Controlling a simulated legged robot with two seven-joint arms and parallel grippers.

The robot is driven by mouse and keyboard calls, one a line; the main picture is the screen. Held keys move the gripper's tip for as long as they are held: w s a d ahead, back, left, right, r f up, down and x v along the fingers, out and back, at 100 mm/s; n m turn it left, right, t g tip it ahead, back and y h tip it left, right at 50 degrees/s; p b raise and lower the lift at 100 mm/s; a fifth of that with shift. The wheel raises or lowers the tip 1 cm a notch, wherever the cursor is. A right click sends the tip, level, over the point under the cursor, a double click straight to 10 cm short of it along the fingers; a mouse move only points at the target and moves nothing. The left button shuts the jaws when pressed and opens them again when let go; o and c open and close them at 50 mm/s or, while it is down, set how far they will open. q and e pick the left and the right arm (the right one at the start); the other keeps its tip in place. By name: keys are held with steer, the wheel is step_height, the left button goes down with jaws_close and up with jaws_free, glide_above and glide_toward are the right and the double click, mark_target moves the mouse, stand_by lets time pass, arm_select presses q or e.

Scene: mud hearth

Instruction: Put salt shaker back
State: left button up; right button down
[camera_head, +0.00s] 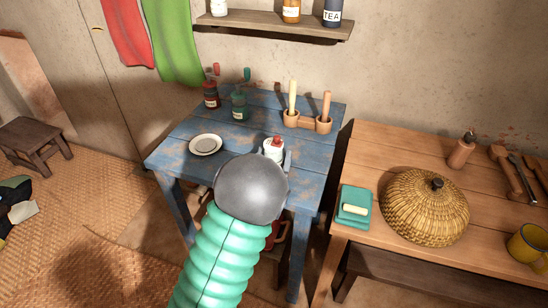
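A small white shaker with red markings (273,148) shows just beyond the dark round wrist of my arm, over the near right part of the blue table (185,140). Its lower part is hidden. My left gripper (284,156), on the teal ribbed arm that comes in from the lower left, is mostly hidden behind this wrist. A grey piece of it shows beside the shaker's right side. I cannot tell whether it is shut on the shaker or only beside it. My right gripper is not clearly in view.
The blue table also bears a pale plate (206,145), red (211,96) and green (240,104) grinder-like items and a wooden holder (291,118). A wall shelf (270,24) holds jars. A wooden table (380,160) with a woven basket (424,207) stands right.

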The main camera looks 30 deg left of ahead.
arm_select(q)
steer(key=shift+o, duration=0.4)
steer(key=shift+a, duration=0.1)
steer(key=shift+r, duration=0.1)
steer(key=v, duration=0.6)
steer(key=shift+s+p, duration=0.25)
steer(key=shift+p, duration=0.05)
steer(key=s+p, duration=0.1)
steer(key=p, duration=0.2)
steer(key=s+d+r+p, duration=0.1)
steer(key=p, duration=0.2)
steer(key=shift+s+d+p, duration=0.1)
steer(key=shift+d+p, duration=0.05)
steer(key=shift+p, duration=0.2)
steer(key=s+p, duration=0.1)
steer(key=s+d+p, duration=0.1)
steer(key=shift+s+f, duration=0.25)
steer(key=shift+f, duration=0.1)
steer(key=shift+s+f, duration=0.15)
steer(key=shift+s, duration=0.05)
